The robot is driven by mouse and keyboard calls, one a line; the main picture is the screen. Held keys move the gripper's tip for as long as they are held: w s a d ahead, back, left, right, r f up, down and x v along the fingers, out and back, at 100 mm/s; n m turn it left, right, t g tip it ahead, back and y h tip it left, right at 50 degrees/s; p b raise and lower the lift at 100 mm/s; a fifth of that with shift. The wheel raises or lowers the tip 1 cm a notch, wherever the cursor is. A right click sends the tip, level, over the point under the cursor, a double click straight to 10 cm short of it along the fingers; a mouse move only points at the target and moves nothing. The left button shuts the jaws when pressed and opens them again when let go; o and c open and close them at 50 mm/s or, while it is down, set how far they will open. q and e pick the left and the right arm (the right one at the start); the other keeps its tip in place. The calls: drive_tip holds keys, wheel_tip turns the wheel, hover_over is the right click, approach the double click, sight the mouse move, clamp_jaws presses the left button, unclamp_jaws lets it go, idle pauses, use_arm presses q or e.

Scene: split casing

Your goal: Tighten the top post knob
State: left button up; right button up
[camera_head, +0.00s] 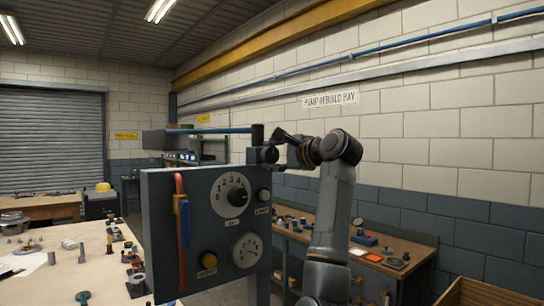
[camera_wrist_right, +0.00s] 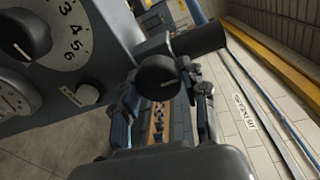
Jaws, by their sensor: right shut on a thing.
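The top post knob (camera_head: 268,154) is a dark round knob on the post at the upper right of the grey control panel (camera_head: 160,235). The finger contact is partly hidden in the head view. My left gripper is not in view.
A workbench (camera_head: 400,245) with parts stands behind my right arm.

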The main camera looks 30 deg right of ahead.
idle(0.4)
drive_tip(key=o, duration=1.2)
drive_tip(key=shift+d, duration=0.1)
drive_tip(key=shift+c, duration=0.2)
drive_tip(key=s, duration=1.2)
drive_tip(key=shift+d+r, duration=0.45)
